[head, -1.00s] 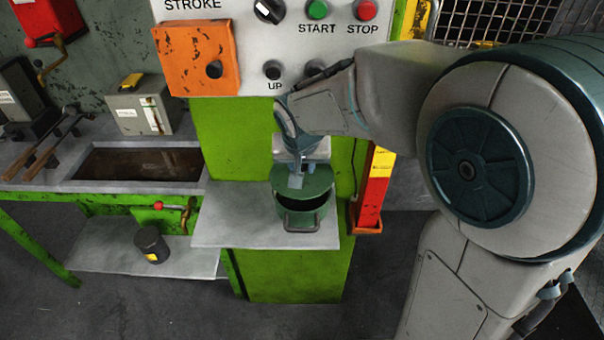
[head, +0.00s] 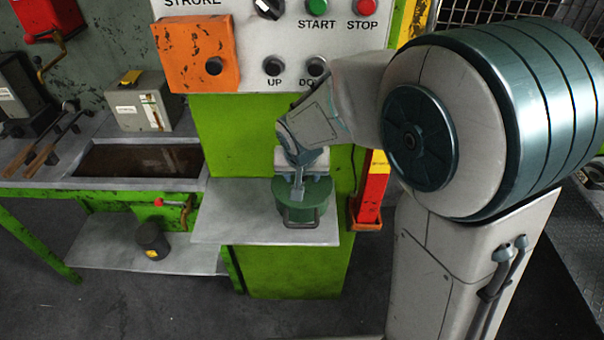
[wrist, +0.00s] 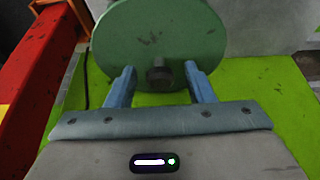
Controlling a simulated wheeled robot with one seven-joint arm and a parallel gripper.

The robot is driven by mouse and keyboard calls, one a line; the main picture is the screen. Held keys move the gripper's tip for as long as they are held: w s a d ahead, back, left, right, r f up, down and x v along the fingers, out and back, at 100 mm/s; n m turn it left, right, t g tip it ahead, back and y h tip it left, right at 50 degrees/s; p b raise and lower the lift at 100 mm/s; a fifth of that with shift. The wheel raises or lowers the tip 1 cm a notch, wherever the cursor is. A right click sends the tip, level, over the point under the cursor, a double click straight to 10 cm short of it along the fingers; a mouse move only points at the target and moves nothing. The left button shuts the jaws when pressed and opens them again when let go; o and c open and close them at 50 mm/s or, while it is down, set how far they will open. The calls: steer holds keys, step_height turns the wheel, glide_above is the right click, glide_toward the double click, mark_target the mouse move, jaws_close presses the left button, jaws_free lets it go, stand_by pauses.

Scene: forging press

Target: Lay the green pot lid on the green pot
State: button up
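The green pot (head: 303,213) stands on the grey ledge, its handle toward me. The green pot lid (head: 318,187) lies over the pot's top in the head view, and the pot's dark inside no longer shows. In the wrist view the lid (wrist: 160,30) fills the top middle, with its dark knob (wrist: 160,76) toward me; the pot is hidden there. My gripper (wrist: 162,72) is open, its two blue fingers on either side of the knob with a gap at each side. In the head view my gripper (head: 298,192) is just above the lid.
The grey ledge (head: 225,215) has free room left of the pot. A green press panel (head: 235,130) rises behind it. A red and yellow post (head: 370,195) stands close on the right. The control box (head: 345,60) is above.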

steer(key=shift+r, duration=0.1)
steer(key=shift+s+a+r, duration=0.1)
steer(key=shift+r, duration=0.4)
steer(key=v, duration=1.1)
steer(key=s+d+f+g, duration=0.1)
steer(key=s+d+f, duration=0.3)
steer(key=s+d, duration=1)
steer(key=shift+s+g, duration=0.3)
steer(key=shift+s, duration=0.1)
